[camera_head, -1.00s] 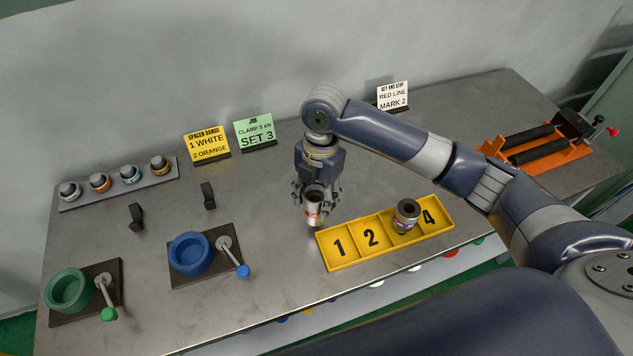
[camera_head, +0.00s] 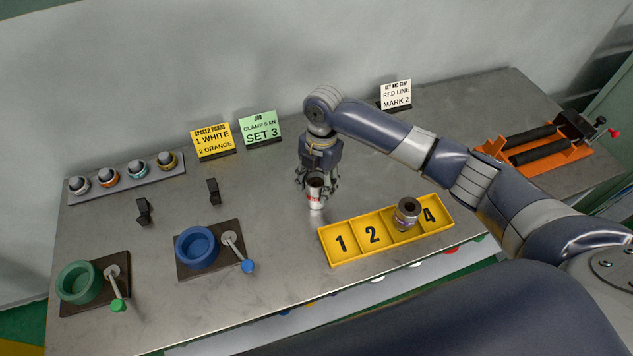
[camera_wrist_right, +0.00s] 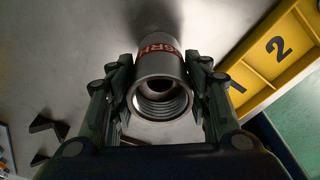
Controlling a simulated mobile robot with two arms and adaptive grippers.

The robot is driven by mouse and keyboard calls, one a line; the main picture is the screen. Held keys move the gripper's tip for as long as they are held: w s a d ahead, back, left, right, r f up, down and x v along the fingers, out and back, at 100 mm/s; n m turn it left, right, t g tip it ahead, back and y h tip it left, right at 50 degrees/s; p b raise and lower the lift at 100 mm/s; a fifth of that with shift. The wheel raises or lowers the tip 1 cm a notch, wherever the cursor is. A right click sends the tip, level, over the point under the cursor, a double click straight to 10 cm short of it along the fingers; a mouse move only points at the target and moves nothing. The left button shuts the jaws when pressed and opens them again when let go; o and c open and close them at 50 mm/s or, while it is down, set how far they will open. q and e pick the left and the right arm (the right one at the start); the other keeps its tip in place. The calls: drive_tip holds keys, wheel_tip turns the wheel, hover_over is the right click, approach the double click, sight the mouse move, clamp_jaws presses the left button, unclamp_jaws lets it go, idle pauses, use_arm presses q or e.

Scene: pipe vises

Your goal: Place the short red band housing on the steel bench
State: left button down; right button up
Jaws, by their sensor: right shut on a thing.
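The short red band housing (camera_head: 315,192) is a grey cylinder with a red lettered band, upright, just left of the yellow tray. My right gripper (camera_head: 316,188) is shut on it, with a finger on each side. In the right wrist view the housing (camera_wrist_right: 161,85) shows its threaded open end between the two fingers (camera_wrist_right: 163,90). The housing is at or very near the surface of the steel bench (camera_head: 265,215); I cannot tell whether it touches. My left gripper is not in view.
A yellow numbered tray (camera_head: 341,243) stands close by on the right, with another housing (camera_head: 407,212) in compartment 3. A blue vise (camera_head: 197,247) and a green vise (camera_head: 78,283) stand left. An orange roller stand (camera_head: 540,150) is at far right. Bench around the gripper is clear.

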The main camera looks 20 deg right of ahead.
sight(320, 182)
drive_tip(key=o, duration=1.4)
drive_tip(key=shift+f, duration=0.1)
wheel_tip(320, 182, up, 12)
drive_tip(key=d+b, duration=0.1)
drive_tip(key=shift+w+b, duration=0.35)
drive_tip(key=shift+w, duration=0.05)
